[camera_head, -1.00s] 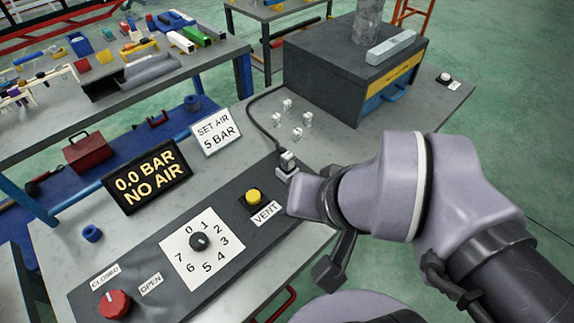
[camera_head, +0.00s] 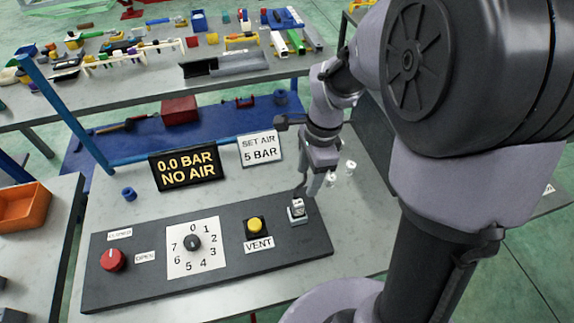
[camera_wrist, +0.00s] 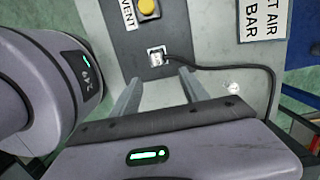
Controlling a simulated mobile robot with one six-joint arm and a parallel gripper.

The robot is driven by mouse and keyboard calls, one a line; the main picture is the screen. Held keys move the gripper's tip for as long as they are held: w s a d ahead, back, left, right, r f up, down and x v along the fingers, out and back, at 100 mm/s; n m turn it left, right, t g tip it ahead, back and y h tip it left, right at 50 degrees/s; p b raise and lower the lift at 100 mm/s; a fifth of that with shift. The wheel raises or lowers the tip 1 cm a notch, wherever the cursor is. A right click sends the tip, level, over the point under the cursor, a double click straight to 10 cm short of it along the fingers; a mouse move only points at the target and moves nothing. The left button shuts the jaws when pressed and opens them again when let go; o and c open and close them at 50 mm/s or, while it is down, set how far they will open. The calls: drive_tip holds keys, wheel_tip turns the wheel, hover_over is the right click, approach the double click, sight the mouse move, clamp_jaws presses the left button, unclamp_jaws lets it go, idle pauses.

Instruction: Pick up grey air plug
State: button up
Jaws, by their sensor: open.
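The grey air plug (camera_head: 297,206) stands at the right end of the dark control panel, on a small pale base. It also shows in the wrist view (camera_wrist: 156,56), with a dark hose running off to the right from beside it. My gripper (camera_wrist: 159,76) is open and empty, its two fingers pointing towards the plug with a gap between them. In the head view my gripper (camera_head: 311,184) is just above and behind the plug. I cannot tell the exact height between them.
The panel carries a red knob (camera_head: 113,260), a numbered dial (camera_head: 192,243) and a yellow vent button (camera_head: 255,225). A black sign (camera_head: 185,168) reads 0.0 BAR NO AIR; a white sign (camera_head: 260,148) reads SET AIR 5 BAR. Small pale fittings (camera_head: 350,167) stand right of my gripper.

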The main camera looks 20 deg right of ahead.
sight(299, 202)
drive_tip(key=f+b, duration=0.1)
drive_tip(key=f, duration=0.3)
drive_tip(key=a+f+b, duration=0.1)
drive_tip(key=f+b, duration=0.1)
drive_tip(key=f, duration=0.2)
drive_tip(key=a+f+b, duration=0.1)
drive_tip(key=f, duration=0.4)
drive_tip(key=shift+s+a, duration=0.15)
drive_tip(key=shift+s, duration=0.05)
drive_tip(key=shift+r, duration=0.15)
clamp_jaws()
